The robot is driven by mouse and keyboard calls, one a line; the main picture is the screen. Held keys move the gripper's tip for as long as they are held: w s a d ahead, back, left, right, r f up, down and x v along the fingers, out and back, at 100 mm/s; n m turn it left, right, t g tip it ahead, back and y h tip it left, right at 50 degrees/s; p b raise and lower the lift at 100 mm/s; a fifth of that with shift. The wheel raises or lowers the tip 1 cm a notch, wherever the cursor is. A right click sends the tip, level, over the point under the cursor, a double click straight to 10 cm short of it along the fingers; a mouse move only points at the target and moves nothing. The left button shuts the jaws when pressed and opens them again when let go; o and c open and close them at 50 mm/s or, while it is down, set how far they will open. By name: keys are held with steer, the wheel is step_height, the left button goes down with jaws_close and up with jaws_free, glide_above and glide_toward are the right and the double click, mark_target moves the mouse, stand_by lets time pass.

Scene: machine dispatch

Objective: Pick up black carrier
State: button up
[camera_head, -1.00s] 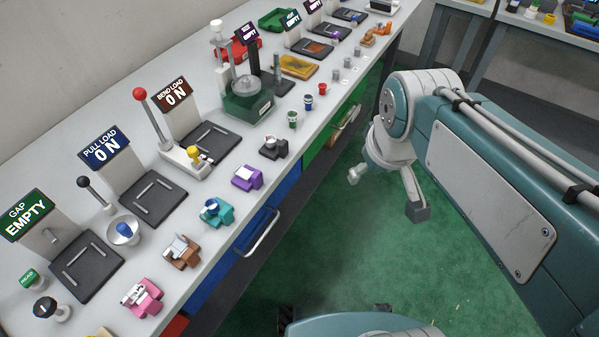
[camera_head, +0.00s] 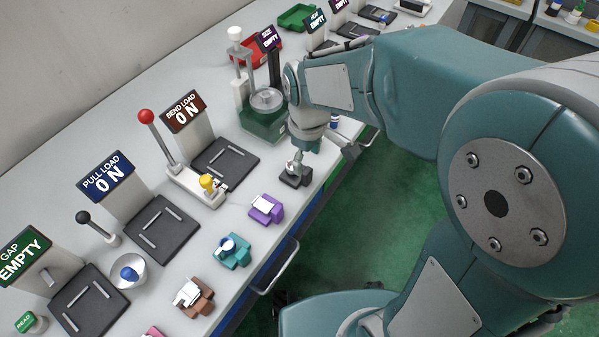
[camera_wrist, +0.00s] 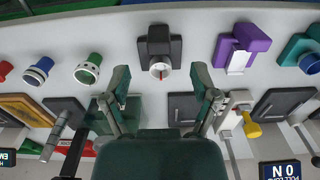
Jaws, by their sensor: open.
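The black carrier (camera_head: 296,178) sits on the white bench near its front edge, right of the purple carrier. In the wrist view the black carrier (camera_wrist: 158,50) is near the top centre, with a pale round part on it facing the camera. My gripper (camera_head: 320,155) is above and close to the carrier in the head view. In the wrist view my gripper (camera_wrist: 162,88) has its two fingers spread wide, one to each side of the carrier's line, and the carrier lies beyond the fingertips. Nothing is between the fingers.
The purple carrier (camera_head: 266,208), teal carrier (camera_head: 232,251) and brown carrier (camera_head: 192,297) stand in a row along the front edge. A green-based machine (camera_head: 264,120) stands behind my gripper. A bend-load station with a red-knobbed lever (camera_head: 146,117) stands left of it.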

mark_target(306, 170)
steer(key=f, duration=0.4)
steer(key=shift+w+a+f, duration=0.1)
steer(key=shift+a+f, duration=0.1)
steer(key=shift+f, duration=0.2)
steer(key=shift+d+f, duration=0.1)
steer(key=shift+f, duration=0.1)
steer(key=shift+d, duration=0.15)
steer(key=shift+c, duration=1.3)
jaws_close()
